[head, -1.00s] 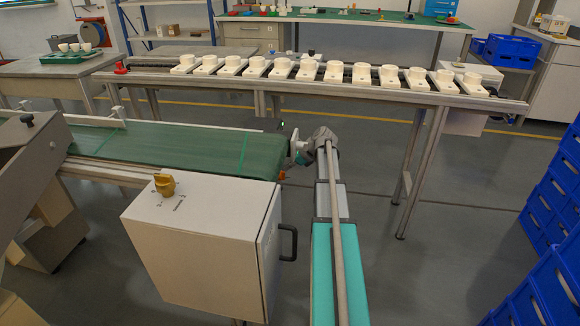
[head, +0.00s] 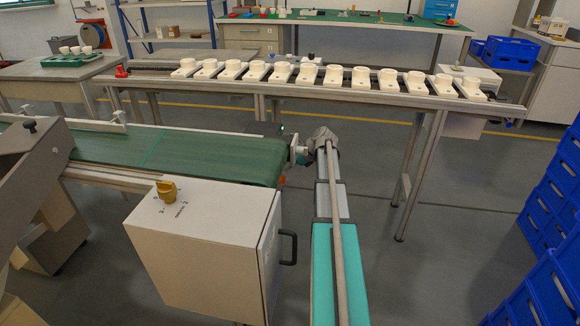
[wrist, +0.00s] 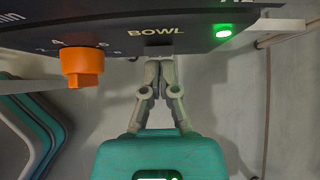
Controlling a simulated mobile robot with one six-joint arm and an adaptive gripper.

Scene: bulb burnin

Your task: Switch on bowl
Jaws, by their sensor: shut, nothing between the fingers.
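The BOWL label (wrist: 156,32) is on a dark control panel at the top of the wrist view. A green lamp (wrist: 223,33) glows on the panel to the right of the label. My gripper (wrist: 159,62) is shut and empty, with its fingertips at the panel's lower edge just under the label. The fingers may hide a switch there; I cannot tell whether they touch it. In the head view my gripper (head: 302,151) is small, by the right end of the conveyor.
An orange knob (wrist: 82,66) sticks out left of my fingers. The green conveyor (head: 210,162) and a white cabinet (head: 195,245) with a yellow knob (head: 167,190) stand left of my arm. A rack (head: 330,90) of white cups stands behind. Blue crates (head: 555,220) are at right.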

